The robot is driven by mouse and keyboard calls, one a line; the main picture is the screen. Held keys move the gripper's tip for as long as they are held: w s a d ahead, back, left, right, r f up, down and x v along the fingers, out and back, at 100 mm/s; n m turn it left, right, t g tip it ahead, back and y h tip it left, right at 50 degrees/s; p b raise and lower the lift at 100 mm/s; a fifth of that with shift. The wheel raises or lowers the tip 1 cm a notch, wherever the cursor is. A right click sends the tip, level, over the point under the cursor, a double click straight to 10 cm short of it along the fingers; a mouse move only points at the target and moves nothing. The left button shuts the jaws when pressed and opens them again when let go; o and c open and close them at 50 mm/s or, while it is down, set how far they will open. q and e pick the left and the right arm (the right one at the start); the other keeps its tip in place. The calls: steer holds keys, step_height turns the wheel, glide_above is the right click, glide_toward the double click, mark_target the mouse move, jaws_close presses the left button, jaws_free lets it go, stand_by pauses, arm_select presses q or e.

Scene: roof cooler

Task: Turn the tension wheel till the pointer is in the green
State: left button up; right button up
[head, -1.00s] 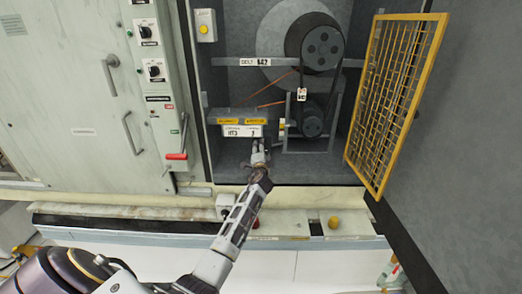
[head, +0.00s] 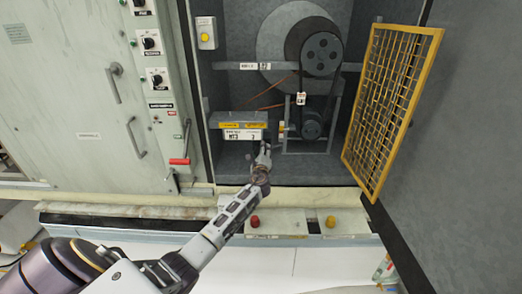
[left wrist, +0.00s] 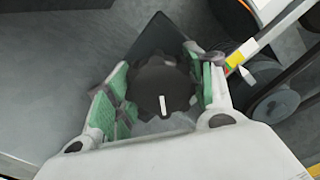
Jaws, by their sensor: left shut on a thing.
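The tension wheel (left wrist: 162,85) is a black scalloped knob with a white mark, seen in the left wrist view. My left gripper (left wrist: 158,90) has its green-padded fingers on either side of it and is shut on it. In the head view my left gripper (head: 264,150) reaches into the open bay, just below and left of the small pulley; the wheel is hard to make out there. A small scale with red, yellow and green bands (left wrist: 234,62) shows beside the right finger. I cannot tell where its pointer stands. My right gripper is not in view.
A large pulley (head: 321,54) and a small pulley (head: 312,125) carry a belt at the right of the bay. A yellow mesh guard (head: 393,110) stands open at right. A grey box with labels (head: 238,119) is left of my gripper. Red (head: 255,221) and yellow (head: 331,222) knobs sit on the front ledge.

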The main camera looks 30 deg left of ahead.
arm_select(q)
steer(key=shift+d+f+m, duration=0.1)
steer(key=shift+m, duration=0.5)
steer(key=shift+f, duration=0.1)
steer(key=o, duration=1)
steer(key=shift+v, duration=5.95)
steer(key=shift+s, duration=0.1)
